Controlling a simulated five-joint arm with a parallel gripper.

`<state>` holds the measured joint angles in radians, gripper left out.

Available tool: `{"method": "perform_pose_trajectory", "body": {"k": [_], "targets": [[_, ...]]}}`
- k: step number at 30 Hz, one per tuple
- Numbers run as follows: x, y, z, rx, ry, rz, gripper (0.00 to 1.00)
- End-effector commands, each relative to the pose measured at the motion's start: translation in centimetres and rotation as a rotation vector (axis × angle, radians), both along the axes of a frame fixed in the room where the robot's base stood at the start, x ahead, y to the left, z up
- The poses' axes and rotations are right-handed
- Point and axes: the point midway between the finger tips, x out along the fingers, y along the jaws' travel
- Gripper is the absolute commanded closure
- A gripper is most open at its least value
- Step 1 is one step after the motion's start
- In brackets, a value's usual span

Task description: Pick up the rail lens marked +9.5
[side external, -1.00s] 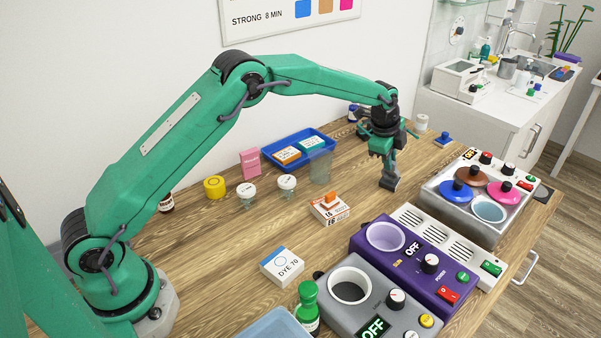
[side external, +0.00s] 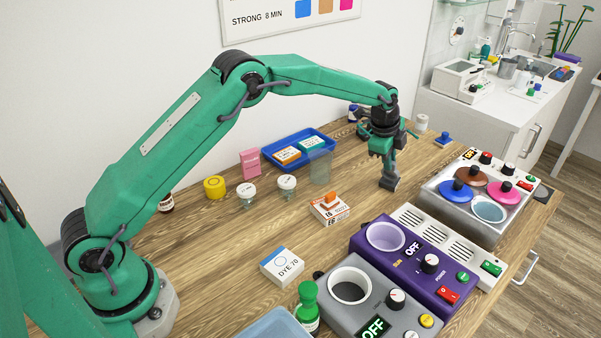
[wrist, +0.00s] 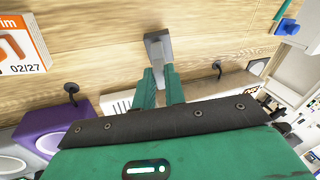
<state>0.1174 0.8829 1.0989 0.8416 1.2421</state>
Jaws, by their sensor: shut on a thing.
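My gripper (side external: 388,168) is over the wooden table, left of the metal tray with coloured lids. In the wrist view its two green fingers (wrist: 161,80) are shut on a small grey block (wrist: 158,47). The block also shows below the fingers in the side view (side external: 389,184). It hangs at or just above the table; I cannot tell if it touches. No +9.5 mark is readable on it, and I cannot make out a rail lens elsewhere.
A blue tray (side external: 270,151) with small boxes stands at the back. A white-and-orange box (side external: 330,214) is left of my gripper. A purple unit (side external: 405,270), a grey unit (side external: 335,310) and the lidded metal tray (side external: 445,212) line the front. Bare wood surrounds the block.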

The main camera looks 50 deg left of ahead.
Motion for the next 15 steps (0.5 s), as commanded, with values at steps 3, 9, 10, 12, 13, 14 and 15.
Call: {"method": "perform_pose_trajectory", "body": {"k": [3, 9, 10, 12, 13, 14, 15], "targets": [[-0.3, 0.1, -0.5, 0.002, 0.017, 0.002, 1.00], [-0.2, 0.1, 1.0, 0.001, 0.012, 0.001, 1.00], [-0.2, 0.1, 1.3, 0.001, 0.009, 0.001, 1.00], [-0.1, 0.1, 2.2, 0.001, 0.008, 0.001, 1.00], [-0.1, 0.1, 2.6, 0.001, 0.005, 0.001, 1.00], [-0.1, 0.1, 3.0, 0.001, 0.004, 0.001, 1.00], [-0.1, 0.0, 3.5, 0.001, 0.005, 0.001, 1.00]]}}
